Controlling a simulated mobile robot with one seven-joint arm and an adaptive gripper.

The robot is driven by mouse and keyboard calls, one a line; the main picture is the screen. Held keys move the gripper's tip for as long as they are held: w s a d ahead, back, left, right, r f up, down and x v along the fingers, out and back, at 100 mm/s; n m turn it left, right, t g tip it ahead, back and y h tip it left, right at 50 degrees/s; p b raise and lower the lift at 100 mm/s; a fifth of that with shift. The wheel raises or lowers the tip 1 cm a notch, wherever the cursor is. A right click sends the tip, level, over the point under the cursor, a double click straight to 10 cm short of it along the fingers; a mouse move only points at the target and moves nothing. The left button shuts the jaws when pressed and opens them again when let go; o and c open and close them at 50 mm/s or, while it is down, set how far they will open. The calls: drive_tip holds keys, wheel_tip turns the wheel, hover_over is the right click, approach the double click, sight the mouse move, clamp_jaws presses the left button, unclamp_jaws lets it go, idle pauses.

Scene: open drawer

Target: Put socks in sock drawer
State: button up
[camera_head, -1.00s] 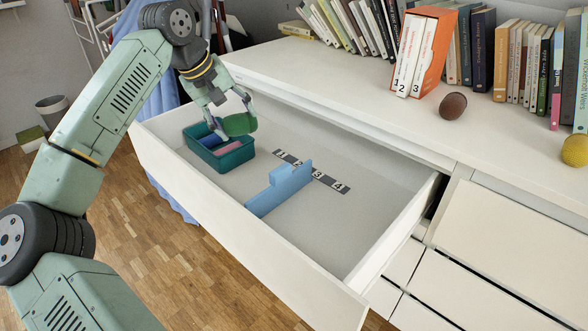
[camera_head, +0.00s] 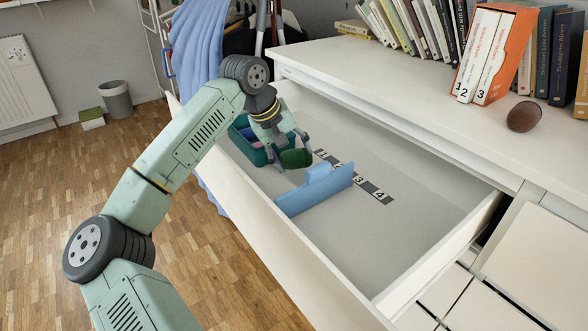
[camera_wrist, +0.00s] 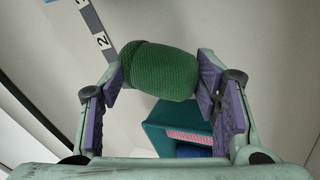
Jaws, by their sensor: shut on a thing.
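A rolled green sock (camera_head: 297,158) is held in my gripper (camera_head: 295,156). In the wrist view the sock (camera_wrist: 160,70) sits crosswise between the two purple-padded fingers of my gripper (camera_wrist: 164,78). The teal box (camera_head: 248,152) stands at the left end of the open white drawer (camera_head: 262,218). In the wrist view a pink item (camera_wrist: 188,135) and a blue item (camera_wrist: 192,152) lie in the teal box (camera_wrist: 152,132). The held sock is beside the box, on its right, near the blue divider (camera_head: 318,190). Its exact height above the drawer floor is hard to tell.
A strip of number labels (camera_head: 357,180) runs along the drawer floor, with 1 partly hidden. Books, an orange slipcase (camera_head: 508,60) and a brown ball-like object (camera_head: 523,116) stand on the dresser top above.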

sight(292, 166)
drive_tip(key=shift+f, duration=1.85)
drive_tip(key=shift+b, duration=0.3)
drive_tip(key=shift+f, duration=0.25)
drive_tip(key=o, duration=1.1)
drive_tip(key=shift+r, duration=0.1)
drive_tip(key=shift+o, duration=0.2)
drive_tip(key=p+v, duration=0.1)
drive_tip(key=v, duration=1.1)
drive_tip(key=shift+r, duration=0.15)
